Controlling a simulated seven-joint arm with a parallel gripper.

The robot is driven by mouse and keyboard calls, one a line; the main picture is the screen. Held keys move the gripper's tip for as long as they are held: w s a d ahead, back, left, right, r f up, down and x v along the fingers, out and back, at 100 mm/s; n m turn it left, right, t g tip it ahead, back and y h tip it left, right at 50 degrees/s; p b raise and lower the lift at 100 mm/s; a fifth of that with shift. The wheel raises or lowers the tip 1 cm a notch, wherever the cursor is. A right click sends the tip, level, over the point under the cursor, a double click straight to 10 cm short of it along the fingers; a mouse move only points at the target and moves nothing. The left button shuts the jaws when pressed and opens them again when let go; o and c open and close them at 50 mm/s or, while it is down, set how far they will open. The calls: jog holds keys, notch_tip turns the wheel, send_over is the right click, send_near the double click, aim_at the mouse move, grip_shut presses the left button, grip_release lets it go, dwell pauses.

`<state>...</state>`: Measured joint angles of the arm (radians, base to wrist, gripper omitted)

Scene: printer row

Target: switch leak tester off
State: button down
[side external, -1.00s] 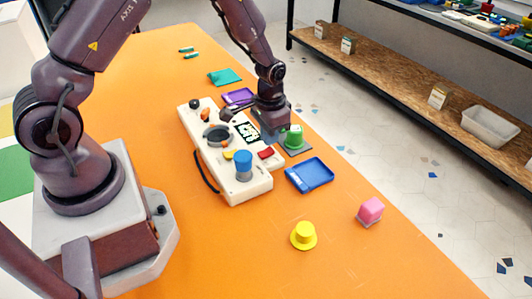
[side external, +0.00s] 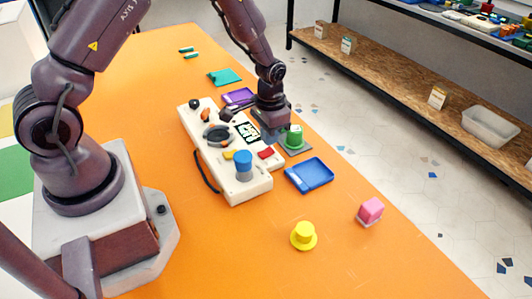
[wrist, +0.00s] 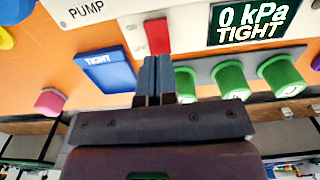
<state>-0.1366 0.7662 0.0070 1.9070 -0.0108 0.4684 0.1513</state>
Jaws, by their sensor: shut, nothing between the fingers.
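The leak tester is a long cream box (side external: 245,188) on the orange table. Its red switch (side external: 266,153) is near the right edge and shows in the wrist view (wrist: 157,37) beside small faint lettering. The dark display (wrist: 256,22) reads "0 kPa TIGHT"; it also shows in the side view (side external: 247,131). My gripper (wrist: 158,62) is shut and empty, its fingertips right at the near end of the red switch. I cannot tell whether they touch. In the side view, my gripper (side external: 270,138) is low over the tester's right edge.
Green hat-like pieces (wrist: 231,79) stand on a grey tray close beside my fingers. A blue tray (side external: 309,175), labelled "TIGHT", lies on the other side. A blue knob (side external: 243,161) rises from the tester. A yellow hat-like piece (side external: 303,236) and pink block (side external: 370,211) stand apart.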

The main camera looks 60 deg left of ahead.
aim_at(269, 150)
jog(key=shift+f, duration=1.3)
dwell(0.7)
jog(key=shift+r, duration=3.55)
